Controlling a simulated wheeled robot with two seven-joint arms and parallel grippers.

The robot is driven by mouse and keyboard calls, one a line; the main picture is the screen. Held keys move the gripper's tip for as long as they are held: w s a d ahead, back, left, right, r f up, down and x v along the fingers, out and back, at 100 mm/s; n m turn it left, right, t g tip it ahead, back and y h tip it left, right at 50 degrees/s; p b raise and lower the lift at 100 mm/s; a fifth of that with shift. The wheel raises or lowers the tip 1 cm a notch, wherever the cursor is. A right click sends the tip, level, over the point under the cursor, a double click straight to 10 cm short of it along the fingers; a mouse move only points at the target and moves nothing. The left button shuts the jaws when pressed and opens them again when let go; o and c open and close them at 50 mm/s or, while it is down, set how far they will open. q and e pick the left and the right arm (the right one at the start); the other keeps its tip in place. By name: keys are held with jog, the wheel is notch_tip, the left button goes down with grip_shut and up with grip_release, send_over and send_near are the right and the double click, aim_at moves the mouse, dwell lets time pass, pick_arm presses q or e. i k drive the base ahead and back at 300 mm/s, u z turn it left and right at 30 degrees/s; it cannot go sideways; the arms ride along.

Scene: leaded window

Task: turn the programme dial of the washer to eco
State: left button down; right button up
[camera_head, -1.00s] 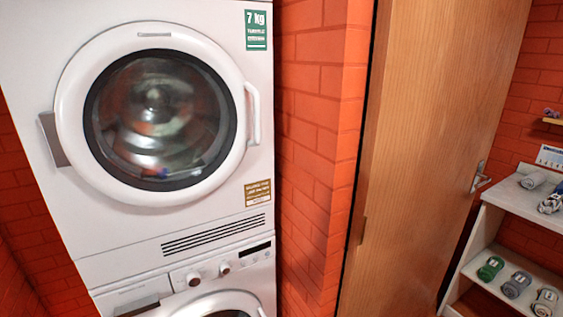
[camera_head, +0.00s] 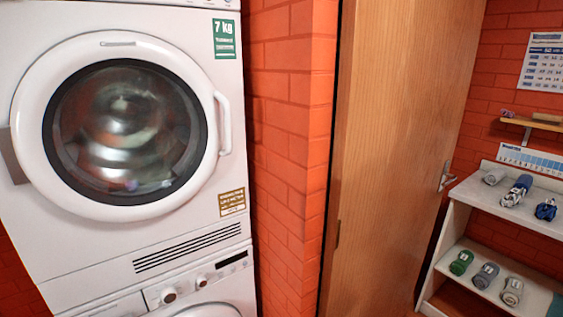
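Two white front-loading machines are stacked at the left. The lower machine (camera_head: 100,309) shows only its control strip and the top of its round door at the bottom edge. Two round knobs sit on the strip, a left knob (camera_head: 169,295) and a right knob (camera_head: 201,280), with a dark display (camera_head: 232,259) to their right. I cannot tell which knob is the programme dial, and any eco mark is too small to read. Neither of my grippers is in view.
The upper machine (camera_head: 30,225) has a large round glass door with a handle (camera_head: 223,123). A brick pillar (camera_head: 290,150) stands beside the machines. A closed wooden door (camera_head: 395,130) is right of it. A white shelf unit (camera_head: 450,225) with several rolled items stands far right.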

aim_at(169, 294)
jog(key=z, duration=1.25)
jog(key=i, duration=1.05)
jog(key=u, duration=3.75)
jog(key=k, duration=0.7)
jog(key=z, duration=0.75)
